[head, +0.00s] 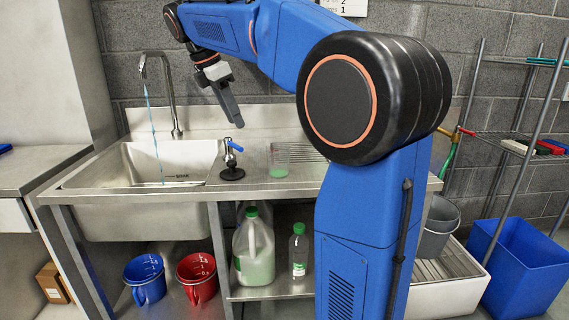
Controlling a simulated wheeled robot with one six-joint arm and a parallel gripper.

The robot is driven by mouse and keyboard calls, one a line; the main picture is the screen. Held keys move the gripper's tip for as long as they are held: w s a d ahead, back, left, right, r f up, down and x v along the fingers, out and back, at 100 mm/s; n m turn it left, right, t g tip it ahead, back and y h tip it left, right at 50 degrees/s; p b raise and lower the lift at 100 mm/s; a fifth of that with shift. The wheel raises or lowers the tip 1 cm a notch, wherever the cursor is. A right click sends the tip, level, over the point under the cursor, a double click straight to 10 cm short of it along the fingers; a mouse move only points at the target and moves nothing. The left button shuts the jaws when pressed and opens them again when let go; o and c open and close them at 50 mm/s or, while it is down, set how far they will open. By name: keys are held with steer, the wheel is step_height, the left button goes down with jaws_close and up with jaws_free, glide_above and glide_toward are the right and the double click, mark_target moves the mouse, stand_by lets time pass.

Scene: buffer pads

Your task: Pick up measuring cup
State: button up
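A clear measuring cup (278,160) with some green liquid in its bottom stands upright on the steel counter, right of the sink basin. Its markings are too small to read. My gripper (236,121) hangs above and behind the counter, up and to the left of the cup, apart from it. It is seen side-on, its dark fingers pointing down, and nothing shows in it. I cannot make out a gap between the fingers.
A small blue-handled fitting on a black base (232,162) stands left of the cup. A tall faucet (172,95) runs a thin stream into the sink (140,165). Below are a blue jug (146,280), a red jug (197,280), a large green-capped jug (253,250) and a bottle (298,252).

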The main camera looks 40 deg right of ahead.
glide_above(257, 161)
steer(key=a, duration=0.2)
step_height(257, 161, down, 10)
steer(key=shift+n, duration=0.3)
steer(key=shift+w+x, duration=0.15)
steer(key=shift+x, duration=1.4)
steer(key=shift+w+x, duration=0.15)
steer(key=shift+x, duration=1.35)
jaws_close()
